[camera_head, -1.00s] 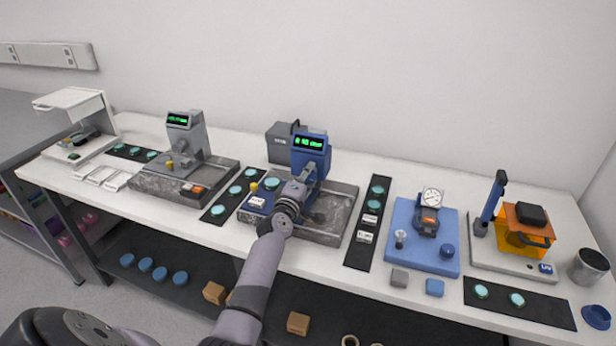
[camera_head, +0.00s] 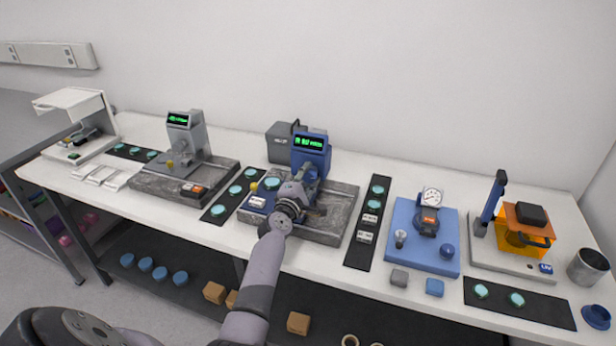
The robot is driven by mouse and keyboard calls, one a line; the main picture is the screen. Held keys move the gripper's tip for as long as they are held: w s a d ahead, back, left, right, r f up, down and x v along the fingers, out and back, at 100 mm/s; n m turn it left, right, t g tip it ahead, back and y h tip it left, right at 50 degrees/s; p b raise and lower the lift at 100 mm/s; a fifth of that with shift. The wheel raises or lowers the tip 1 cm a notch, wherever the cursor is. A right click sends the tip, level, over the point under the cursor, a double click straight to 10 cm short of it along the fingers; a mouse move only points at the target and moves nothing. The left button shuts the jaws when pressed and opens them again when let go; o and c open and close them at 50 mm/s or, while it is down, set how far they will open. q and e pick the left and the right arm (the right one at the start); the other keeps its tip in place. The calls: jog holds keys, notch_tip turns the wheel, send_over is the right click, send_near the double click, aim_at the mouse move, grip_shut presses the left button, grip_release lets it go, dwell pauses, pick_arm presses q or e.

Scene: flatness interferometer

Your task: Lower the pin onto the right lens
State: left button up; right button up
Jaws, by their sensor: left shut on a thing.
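A blue gauge head (camera_head: 310,146) with a green digital display stands at the back of the middle granite slab (camera_head: 340,210). My left gripper (camera_head: 304,176) is at the front of this gauge, shut on a part of it that the gripper itself hides. I cannot make out the pin or its tip, nor whether it touches a lens. Any lens directly under the gripper is hidden. My right gripper is not in view.
A grey gauge (camera_head: 186,135) on another slab stands to the left. Dark mats with teal lenses (camera_head: 377,189) flank the middle slab. A blue dial-gauge stand (camera_head: 407,247) and an orange-shielded UV unit (camera_head: 523,230) stand to the right. A grey box (camera_head: 283,146) is behind.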

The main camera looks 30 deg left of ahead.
pick_arm(q)
jog(key=shift+f, duration=0.1)
jog(key=o, duration=1.1)
jog(key=shift+o, duration=0.2)
jog(key=v, duration=1.2)
